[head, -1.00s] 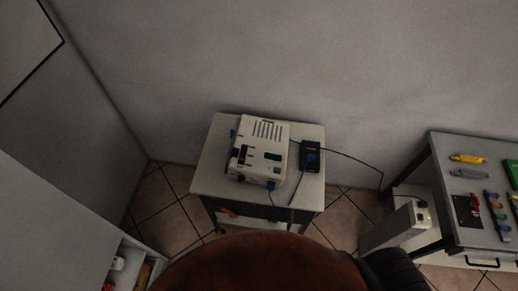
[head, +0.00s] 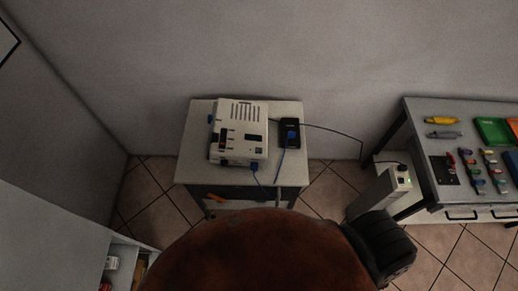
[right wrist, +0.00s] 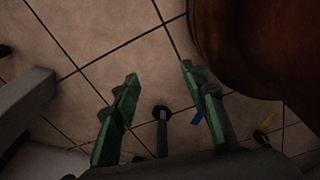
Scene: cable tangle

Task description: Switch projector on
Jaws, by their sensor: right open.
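A white projector (head: 239,132) with dark vents sits on a small white-topped table (head: 196,162) against the wall in the head view. A blue plug is at its lower front corner, with a cord running down from it. A black box (head: 290,134) with a blue plug stands to the right of the projector, and a dark cable runs from it to the right. My right gripper (right wrist: 162,82) shows in the right wrist view, open and empty above the tiled floor, apart from the projector. My left gripper is not in view.
A workbench (head: 420,115) with coloured tools and a green tray (head: 493,131) stands at the right. A pale box with a socket (head: 404,181) is beside it. A white shelf unit (head: 60,225) stands at the lower left. Tiled floor lies between the furniture.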

